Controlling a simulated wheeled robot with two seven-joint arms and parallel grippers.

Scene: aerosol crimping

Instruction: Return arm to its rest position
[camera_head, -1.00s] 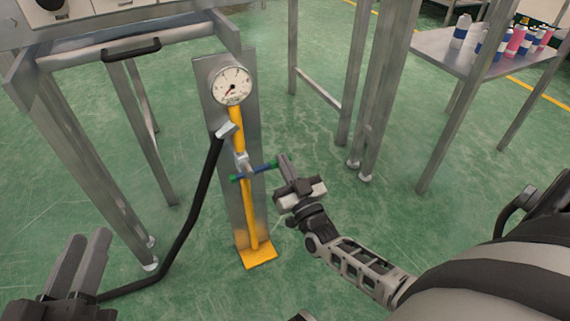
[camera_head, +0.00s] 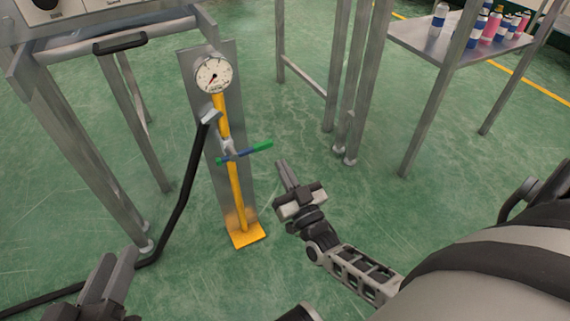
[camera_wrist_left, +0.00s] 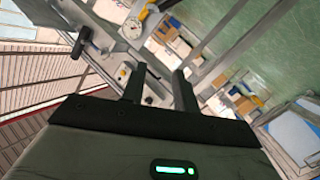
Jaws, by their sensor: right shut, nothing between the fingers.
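My right gripper (camera_head: 282,168) is in the middle of the head view, shut and empty. It stands apart from the green and blue T-handle (camera_head: 245,152), to the right of and lower in the picture than it. The handle sits on a yellow stand (camera_head: 234,190) with a round gauge (camera_head: 213,75) at its top. My left gripper (camera_head: 115,268) is at the lower left of the head view, partly cut off by the picture edge. In the left wrist view its two fingers (camera_wrist_left: 160,85) are apart with nothing between them.
A metal frame table (camera_head: 75,150) with a black-handled drawer stands at the left. A black hose (camera_head: 185,185) runs from the stand to the floor. A table (camera_head: 420,40) with several spray cans (camera_head: 490,28) is at the upper right. Green floor around the right gripper is clear.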

